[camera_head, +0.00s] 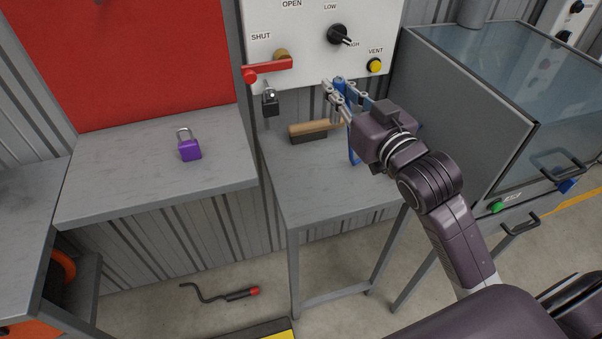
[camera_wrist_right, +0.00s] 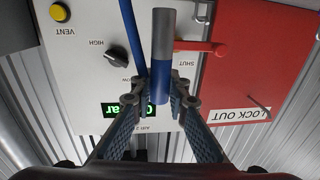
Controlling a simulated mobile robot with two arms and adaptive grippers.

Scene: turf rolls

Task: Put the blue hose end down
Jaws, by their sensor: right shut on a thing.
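The blue hose end is a grey metal tube with a blue collar (camera_wrist_right: 161,55). In the right wrist view it stands between the fingertips of my right gripper (camera_wrist_right: 159,100), which is shut on it. In the head view my right gripper (camera_head: 342,100) is above the small grey table (camera_head: 310,190), in front of the white panel. The blue hose (camera_head: 354,148) shows below the gripper, mostly hidden by it, and also behind the hose end in the wrist view (camera_wrist_right: 130,35). My left gripper is in neither view.
A wooden-handled brush (camera_head: 312,131) lies at the back of the small table. The white panel (camera_head: 300,42) carries a red lever (camera_head: 268,70), knobs and a hanging dark padlock (camera_head: 269,101). A purple padlock (camera_head: 189,147) stands on the left bench. A grey cabinet (camera_head: 460,110) borders the right.

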